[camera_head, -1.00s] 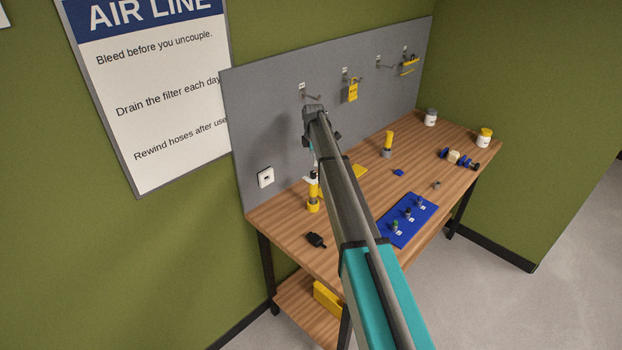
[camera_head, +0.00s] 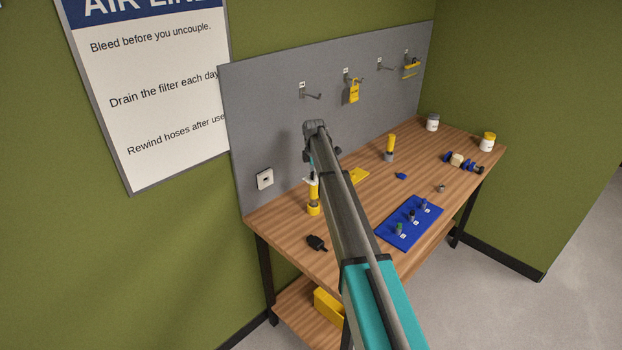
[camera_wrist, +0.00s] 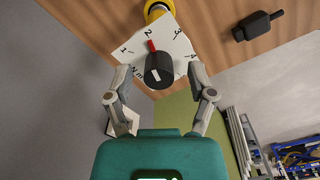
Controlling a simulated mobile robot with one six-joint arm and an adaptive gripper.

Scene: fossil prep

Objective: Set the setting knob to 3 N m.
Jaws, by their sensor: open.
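The setting knob (camera_wrist: 158,72) is black, with a pale line on its end face and a red mark at its base. It sits on a white dial plate (camera_wrist: 181,47) marked 1, 2, 3, 4 and N m. The red mark points at or close to the 2. In the wrist view my gripper (camera_wrist: 158,78) is open, with one finger on each side of the knob; I cannot tell whether either touches it. In the head view the yellow-based tool (camera_head: 314,208) with the dial stands at the bench's left, partly behind my arm.
A black object (camera_head: 316,243) lies on the wooden bench (camera_head: 350,218) near the tool. A blue mat (camera_head: 397,243) with several small parts is to the right. A grey pegboard (camera_head: 270,120) with hooks and a yellow padlock (camera_head: 353,92) stands behind.

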